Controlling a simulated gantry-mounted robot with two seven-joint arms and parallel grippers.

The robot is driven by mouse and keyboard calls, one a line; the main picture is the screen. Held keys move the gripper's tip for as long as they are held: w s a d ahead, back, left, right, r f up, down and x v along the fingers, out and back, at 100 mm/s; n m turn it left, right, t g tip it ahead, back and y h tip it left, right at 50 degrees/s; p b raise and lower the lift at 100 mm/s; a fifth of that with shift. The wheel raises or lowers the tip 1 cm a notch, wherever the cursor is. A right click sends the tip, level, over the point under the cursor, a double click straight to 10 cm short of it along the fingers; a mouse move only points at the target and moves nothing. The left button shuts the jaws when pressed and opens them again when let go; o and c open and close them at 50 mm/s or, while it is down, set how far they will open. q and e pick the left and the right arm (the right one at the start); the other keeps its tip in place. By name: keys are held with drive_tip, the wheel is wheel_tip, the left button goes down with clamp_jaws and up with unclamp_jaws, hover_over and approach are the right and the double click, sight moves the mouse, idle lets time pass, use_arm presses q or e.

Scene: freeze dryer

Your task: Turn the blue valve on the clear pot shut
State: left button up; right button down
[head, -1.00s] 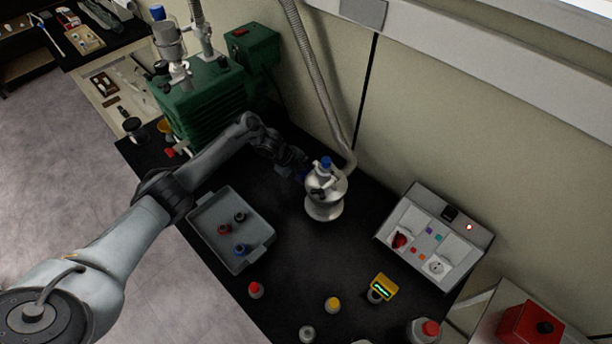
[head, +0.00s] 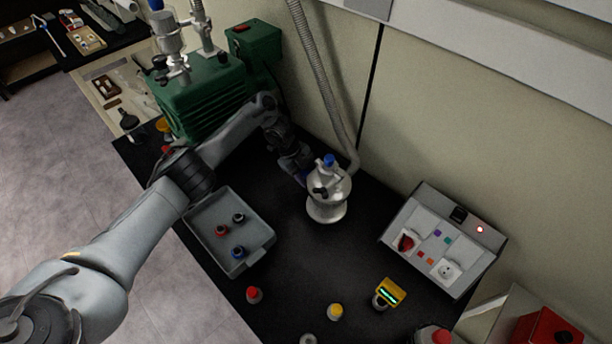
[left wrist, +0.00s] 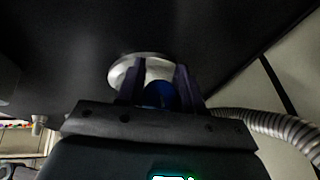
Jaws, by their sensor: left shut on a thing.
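The clear pot (head: 327,207) is a rounded, silvery-looking vessel standing upright on the black bench in the head view. A blue valve (head: 329,160) shows at its top. My left gripper (head: 305,177) is at the pot's upper left side, its fingertips hard to make out there. In the left wrist view my left gripper (left wrist: 158,85) is shut on a blue part, the blue valve (left wrist: 160,96), between its dark fingers. The pot's pale round surface (left wrist: 138,68) shows behind the fingers. The valve's exact angle cannot be told. My right gripper is in no view.
A grey tray (head: 262,246) with small capped bottles lies left of the pot. A green pump (head: 205,98) stands behind my arm. A ribbed hose (head: 325,85) runs down behind the pot. A socket panel (head: 440,240) and a yellow meter (head: 391,291) are at right.

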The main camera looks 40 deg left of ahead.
use_arm(q)
drive_tip(key=o, duration=1)
drive_tip(key=shift+c, duration=0.2)
drive_tip(key=p+v, duration=0.6)
drive_tip(key=v, duration=0.4)
drive_tip(key=shift+r, duration=0.4)
drive_tip(key=shift+a, duration=0.1)
